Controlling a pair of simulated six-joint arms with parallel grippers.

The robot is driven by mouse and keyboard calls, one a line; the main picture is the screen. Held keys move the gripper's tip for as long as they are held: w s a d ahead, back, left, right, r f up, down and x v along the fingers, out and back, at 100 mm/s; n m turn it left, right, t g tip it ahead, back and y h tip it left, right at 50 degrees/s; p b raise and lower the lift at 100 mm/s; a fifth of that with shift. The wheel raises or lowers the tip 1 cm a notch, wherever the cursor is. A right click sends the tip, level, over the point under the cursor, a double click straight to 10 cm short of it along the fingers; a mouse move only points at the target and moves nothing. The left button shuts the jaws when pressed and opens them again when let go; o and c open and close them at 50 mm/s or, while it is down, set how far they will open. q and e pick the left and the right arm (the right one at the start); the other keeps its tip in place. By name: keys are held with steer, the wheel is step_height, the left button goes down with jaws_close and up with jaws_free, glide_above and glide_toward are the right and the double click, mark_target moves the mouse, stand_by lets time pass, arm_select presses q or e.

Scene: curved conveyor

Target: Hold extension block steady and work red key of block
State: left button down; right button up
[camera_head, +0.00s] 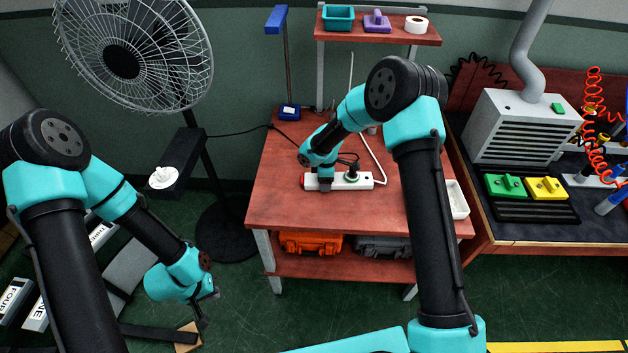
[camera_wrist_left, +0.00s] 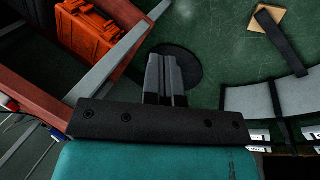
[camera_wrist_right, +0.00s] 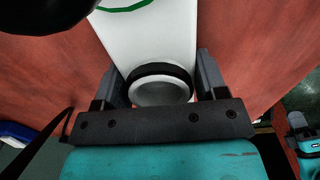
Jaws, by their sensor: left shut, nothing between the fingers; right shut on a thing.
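The white extension block (camera_head: 362,181) lies on the red-brown table in the head view. Its red key (camera_head: 303,180) shows at its left end. My right gripper (camera_head: 325,185) is shut across the block near that end. In the right wrist view the white block (camera_wrist_right: 150,45) sits between the two fingers (camera_wrist_right: 160,85), with a dark-rimmed round part between them. The red key is not visible in that view. My left gripper (camera_head: 208,312) is low, left of the table, away from the block. In the left wrist view its fingers (camera_wrist_left: 163,62) are together and empty.
A white tray (camera_head: 456,200) is at the table's right edge. An orange case (camera_head: 310,243) is on the lower shelf. A fan (camera_head: 125,55) stands at the left.

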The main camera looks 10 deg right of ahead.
mark_target(302, 181)
arm_select(q)
steer(key=w+d+r+m+h, duration=0.1)
steer(key=w+d+r+m, duration=0.1)
steer(key=w+d, duration=0.4)
steer(key=w+d+r+m+t+h, duration=0.1)
steer(key=w+d+r+m+h, duration=0.1)
steer(key=w+d+r, duration=0.2)
steer(key=w+d+r+m+t+h, duration=0.1)
steer(key=w+d+r+m, duration=0.1)
steer(key=w+d, duration=0.6)
steer(key=shift+w+r+m+h, duration=0.3)
steer(key=shift+w+r, duration=0.6)
steer(key=shift+w, duration=0.15)
steer(key=w+d+r+n+y, duration=0.1)
steer(key=w+r, duration=0.5)
steer(key=w, duration=0.1)
steer(key=shift+w+d+n+y, duration=0.2)
steer(key=shift+w+n+y, duration=0.1)
steer(key=shift+y, duration=0.1)
steer(key=x, duration=0.9)
steer(key=shift+w+d+f, duration=0.15)
steer(key=shift+d, duration=0.05)
steer(key=d, duration=0.3)
steer(key=shift+s+d+f, duration=0.1)
steer(key=shift+s, duration=0.1)
steer(key=shift+s+d, duration=0.1)
steer(key=shift+d, duration=0.35)
